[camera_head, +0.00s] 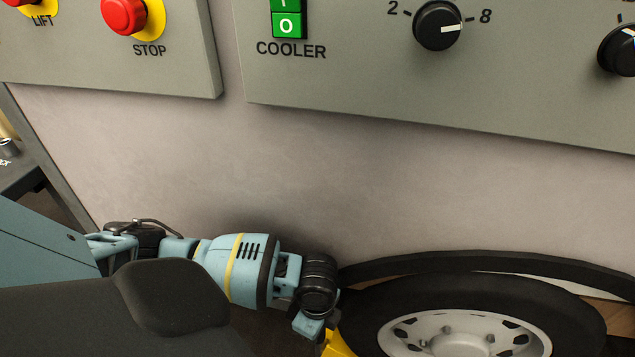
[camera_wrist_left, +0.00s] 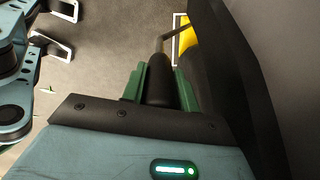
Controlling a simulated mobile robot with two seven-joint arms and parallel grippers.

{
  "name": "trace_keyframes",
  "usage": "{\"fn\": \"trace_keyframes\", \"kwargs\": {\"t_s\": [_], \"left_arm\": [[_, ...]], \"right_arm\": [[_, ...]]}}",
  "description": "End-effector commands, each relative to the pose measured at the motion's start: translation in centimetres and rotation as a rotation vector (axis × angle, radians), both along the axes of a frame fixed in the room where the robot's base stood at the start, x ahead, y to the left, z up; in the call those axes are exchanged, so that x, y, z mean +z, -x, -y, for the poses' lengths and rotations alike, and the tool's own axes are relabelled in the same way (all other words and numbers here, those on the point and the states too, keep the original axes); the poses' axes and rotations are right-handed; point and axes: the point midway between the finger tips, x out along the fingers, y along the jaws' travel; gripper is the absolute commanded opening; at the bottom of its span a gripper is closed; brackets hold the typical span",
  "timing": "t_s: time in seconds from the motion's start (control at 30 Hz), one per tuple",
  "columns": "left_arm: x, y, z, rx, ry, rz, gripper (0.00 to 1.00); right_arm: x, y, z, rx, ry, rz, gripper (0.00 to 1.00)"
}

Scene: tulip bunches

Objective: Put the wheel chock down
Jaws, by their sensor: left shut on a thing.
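The wheel chock (camera_head: 337,345) shows as a small piece of yellow at the bottom edge of the head view, beside the tyre; most of it is out of frame. In the left wrist view the yellow chock (camera_wrist_left: 187,37) is partly hidden by the dark wheel. My left gripper (camera_wrist_left: 159,88) has its green fingers shut around a dark grip, from which a thin grey rod runs toward the yellow chock. Whether the chock touches the floor, I cannot tell. My right gripper is not in view.
A wheel (camera_head: 460,330) with a black tyre and light rim stands right of my left wrist, under a curved black guard (camera_head: 480,262). A pale wall rises behind. Control panels (camera_head: 350,75) hang above. A white outline (camera_wrist_left: 175,52) marks the floor by the chock. Open floor (camera_wrist_left: 110,60) lies left of the gripper.

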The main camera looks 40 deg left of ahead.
Motion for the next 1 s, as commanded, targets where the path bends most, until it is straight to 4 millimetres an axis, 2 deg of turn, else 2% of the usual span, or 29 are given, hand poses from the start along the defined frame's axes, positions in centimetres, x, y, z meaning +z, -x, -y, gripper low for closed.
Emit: {"fn": "trace_keyframes", "kwargs": {"t_s": [0.13, 0.6, 0.63, 0.7, 0.8, 1.0], "left_arm": [[-1.1, 0.1, 0.1, -0.002, 0.002, 0.001, 0.0], [-1.5, 0.1, 0.1, -0.001, 0.0, 0.002, 0.0], [-1.7, 0.2, 0.1, -0.001, 0.0, -0.002, 0.31], [-1.6, 0.2, 0.1, -0.002, 0.0, -0.002, 0.4], [-1.6, 0.2, 0.1, -0.002, 0.0, -0.002, 0.52], [-1.6, 0.2, 0.1, -0.002, 0.0, -0.002, 0.52]], "right_arm": [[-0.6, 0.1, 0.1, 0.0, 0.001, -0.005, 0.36], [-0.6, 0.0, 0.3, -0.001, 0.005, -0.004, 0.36], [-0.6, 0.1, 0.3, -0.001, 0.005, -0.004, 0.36], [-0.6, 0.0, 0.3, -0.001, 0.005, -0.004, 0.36], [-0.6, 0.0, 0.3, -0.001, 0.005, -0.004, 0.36], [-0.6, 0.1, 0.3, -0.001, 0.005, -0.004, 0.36]]}}
